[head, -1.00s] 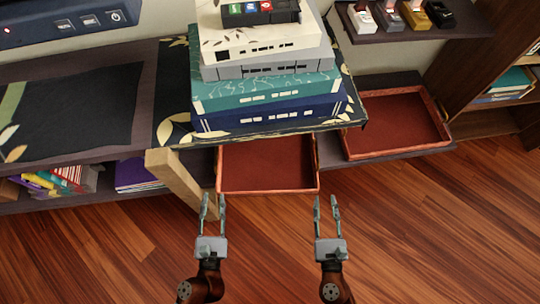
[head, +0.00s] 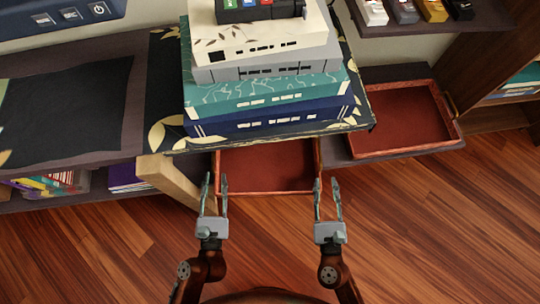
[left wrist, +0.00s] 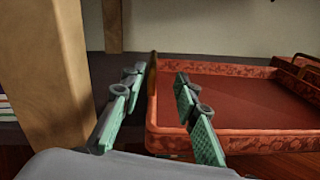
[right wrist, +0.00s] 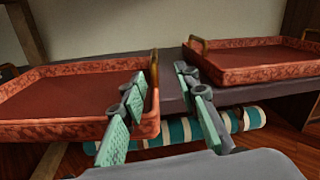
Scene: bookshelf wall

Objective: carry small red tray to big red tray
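A red tray (head: 266,168) with patterned walls sits low at the centre, partly under the table top; I take it as the small one. Another red tray (head: 405,118) sits to its right on a low shelf; it looks somewhat larger. My left gripper (head: 215,182) is open at the near tray's left side; in the left wrist view that tray's left wall (left wrist: 152,112) shows between the fingers. My right gripper (head: 328,186) is open at its right side; in the right wrist view the right wall (right wrist: 151,118) and handle show between the fingers. Contact is not visible.
A stack of boxes (head: 265,95) stands on the table top (head: 165,133) above the near tray. A wooden leg (head: 167,178) stands left of the tray. A striped roll (right wrist: 235,120) lies below the shelf. The wooden floor (head: 430,225) in front is clear.

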